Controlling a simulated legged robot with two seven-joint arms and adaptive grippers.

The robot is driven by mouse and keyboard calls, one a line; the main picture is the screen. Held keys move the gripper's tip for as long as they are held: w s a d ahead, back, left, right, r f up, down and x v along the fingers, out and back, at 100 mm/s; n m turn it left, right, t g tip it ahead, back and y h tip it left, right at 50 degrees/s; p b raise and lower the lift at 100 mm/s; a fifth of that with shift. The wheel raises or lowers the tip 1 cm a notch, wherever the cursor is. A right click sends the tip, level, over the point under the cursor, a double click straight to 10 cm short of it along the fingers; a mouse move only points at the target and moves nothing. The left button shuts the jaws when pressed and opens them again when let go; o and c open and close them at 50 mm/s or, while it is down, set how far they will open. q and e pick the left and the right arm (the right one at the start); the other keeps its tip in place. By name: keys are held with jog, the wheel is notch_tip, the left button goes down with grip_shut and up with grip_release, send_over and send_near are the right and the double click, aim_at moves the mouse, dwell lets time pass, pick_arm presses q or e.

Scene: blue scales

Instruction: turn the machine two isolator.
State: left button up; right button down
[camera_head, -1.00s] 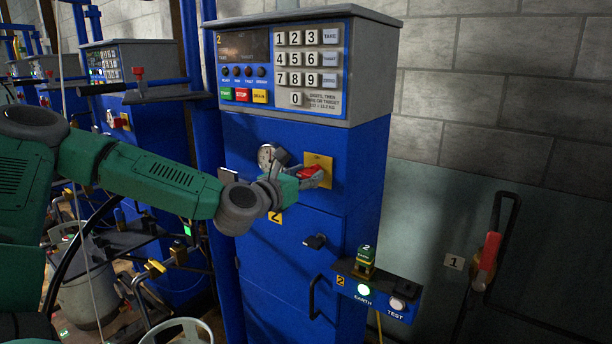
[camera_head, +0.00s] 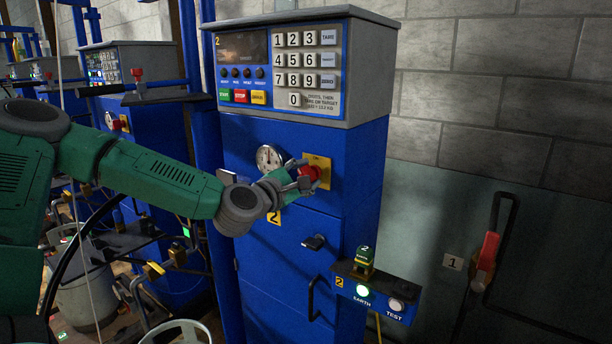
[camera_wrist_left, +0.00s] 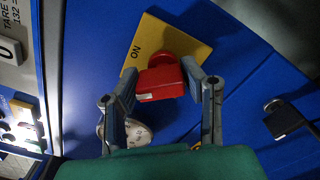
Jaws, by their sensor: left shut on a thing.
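The machine two isolator is a red knob (camera_head: 312,173) on a yellow plate (camera_head: 321,160) on the front of the blue cabinet marked 2. In the left wrist view the red handle (camera_wrist_left: 160,84) lies between my left gripper's fingers, and the word ON shows on the yellow plate (camera_wrist_left: 165,48). My left gripper (camera_head: 307,176) is shut on the red handle, a finger at each side. A round gauge (camera_head: 269,158) sits just left of the knob. My right gripper is not in view.
A keypad panel (camera_head: 304,60) is above the isolator. A small shelf (camera_head: 375,284) with EARTH and TEST lamps juts out at lower right. A red-handled lever (camera_head: 488,252) is on the wall.

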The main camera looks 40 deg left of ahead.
pick_arm(q)
jog(key=m, duration=0.4)
jog(key=shift+d+f+m+p, duration=0.1)
jog(key=shift+m+p, duration=0.3)
jog(key=shift+m, duration=1.4)
jog(key=shift+f, duration=0.15)
jog(key=o, duration=1.1)
jog(key=shift+o, duration=0.2)
jog(key=shift+w, duration=0.2)
jog(key=shift+s, duration=0.45)
jog(key=s, duration=0.6)
jog(key=shift+s+d, duration=0.25)
jog(key=shift+d, duration=0.15)
